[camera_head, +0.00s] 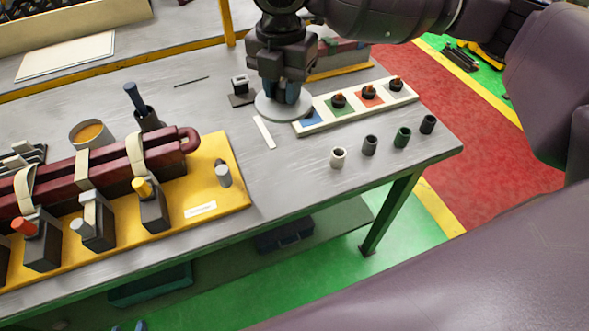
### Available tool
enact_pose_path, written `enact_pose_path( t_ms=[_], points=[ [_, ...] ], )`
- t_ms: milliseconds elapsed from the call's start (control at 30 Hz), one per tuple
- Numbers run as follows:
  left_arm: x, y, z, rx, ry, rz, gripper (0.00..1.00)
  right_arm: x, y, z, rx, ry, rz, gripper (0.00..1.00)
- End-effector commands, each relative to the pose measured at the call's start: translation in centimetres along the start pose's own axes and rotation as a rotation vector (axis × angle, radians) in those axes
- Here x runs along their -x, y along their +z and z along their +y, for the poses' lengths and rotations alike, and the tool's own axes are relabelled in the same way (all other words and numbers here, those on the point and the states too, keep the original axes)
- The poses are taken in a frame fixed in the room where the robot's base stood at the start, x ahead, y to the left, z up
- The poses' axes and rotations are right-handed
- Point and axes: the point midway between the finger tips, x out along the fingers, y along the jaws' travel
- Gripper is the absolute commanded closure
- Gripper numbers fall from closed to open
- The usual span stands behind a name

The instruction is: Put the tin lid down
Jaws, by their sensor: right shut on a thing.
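My right gripper (283,93) points down over the back middle of the table, shut on the tin lid (267,108). The lid is a flat, round, pale grey disc lying level under the fingers. I cannot tell whether it touches the table top or hangs just above it. Its right edge is close to the blue end of the colour-marked strip. An open tin (92,134) with orange contents stands at the left, behind the dark red coil. My left gripper is not in view.
The strip (357,104) has coloured squares with small dark pieces. Several small cylinders (370,145) stand in front of it. A white slip (264,132) lies near the lid. A yellow fixture (215,188) holds the coil (110,165). Bare grey table (290,185) lies at front.

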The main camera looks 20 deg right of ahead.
Motion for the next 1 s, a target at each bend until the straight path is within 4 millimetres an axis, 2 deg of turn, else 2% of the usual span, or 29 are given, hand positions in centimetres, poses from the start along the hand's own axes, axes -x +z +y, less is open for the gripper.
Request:
enact_pose_path(
  t_ms=[167,700,833,1000],
  points=[
    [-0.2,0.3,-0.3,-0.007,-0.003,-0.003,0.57,-1.4,0.0,0.0,0.033,-0.003,0.001,0.95],
    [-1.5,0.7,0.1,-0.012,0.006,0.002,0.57,-12.6,0.0,0.0,0.033,-0.004,0.004,0.95],
    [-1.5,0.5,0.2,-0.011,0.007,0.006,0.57,-14.0,0.0,0.0,0.033,-0.003,0.001,0.95],
    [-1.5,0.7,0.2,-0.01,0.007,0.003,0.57,-14.7,0.0,0.0,0.032,-0.001,0.0,0.95]
  ],
)
